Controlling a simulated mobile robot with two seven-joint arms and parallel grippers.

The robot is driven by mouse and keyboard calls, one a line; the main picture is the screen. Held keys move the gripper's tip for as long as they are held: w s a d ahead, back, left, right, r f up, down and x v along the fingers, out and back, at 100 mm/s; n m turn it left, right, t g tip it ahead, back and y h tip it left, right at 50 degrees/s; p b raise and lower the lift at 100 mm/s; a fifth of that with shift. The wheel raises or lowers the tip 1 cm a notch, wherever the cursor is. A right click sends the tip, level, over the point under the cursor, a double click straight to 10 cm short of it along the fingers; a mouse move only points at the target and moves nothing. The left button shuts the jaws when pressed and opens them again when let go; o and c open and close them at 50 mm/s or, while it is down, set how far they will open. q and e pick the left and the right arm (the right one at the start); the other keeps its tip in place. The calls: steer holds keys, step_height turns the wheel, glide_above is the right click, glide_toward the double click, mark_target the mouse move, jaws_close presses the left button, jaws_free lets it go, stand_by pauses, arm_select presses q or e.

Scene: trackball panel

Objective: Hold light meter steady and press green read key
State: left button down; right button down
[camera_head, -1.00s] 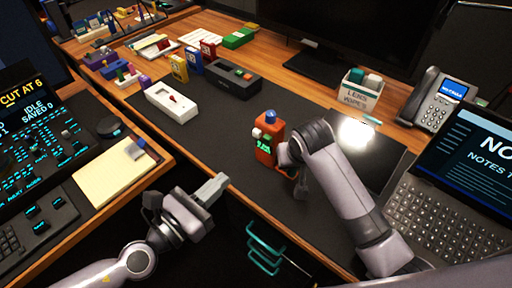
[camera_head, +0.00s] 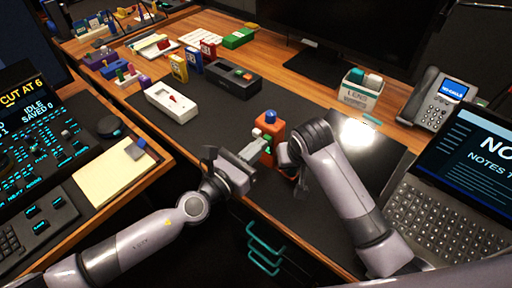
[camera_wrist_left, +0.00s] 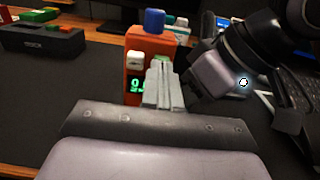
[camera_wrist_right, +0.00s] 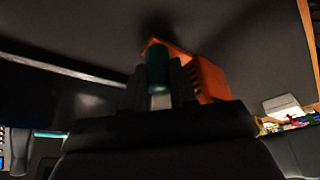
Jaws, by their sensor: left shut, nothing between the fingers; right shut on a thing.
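The orange light meter (camera_head: 277,131) stands upright on the dark desk mat, with a blue dome on top. In the left wrist view the meter (camera_wrist_left: 132,84) shows a white key (camera_wrist_left: 135,59), a small lit green display (camera_wrist_left: 137,85) and a pale green key (camera_wrist_left: 162,61). My left gripper (camera_head: 256,147) is shut and empty, its fingertips (camera_wrist_left: 164,72) in front of the meter's face just below the green key; I cannot tell whether they touch. My right gripper (camera_wrist_right: 158,88) is shut on the meter, whose orange body (camera_wrist_right: 210,78) shows beside the fingers.
A lens wipes box (camera_head: 359,91), desk phone (camera_head: 436,100) and laptop (camera_head: 436,210) stand to the right.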

arm_select(q)
steer(key=shift+x, duration=0.95)
steer(key=v, duration=1.4)
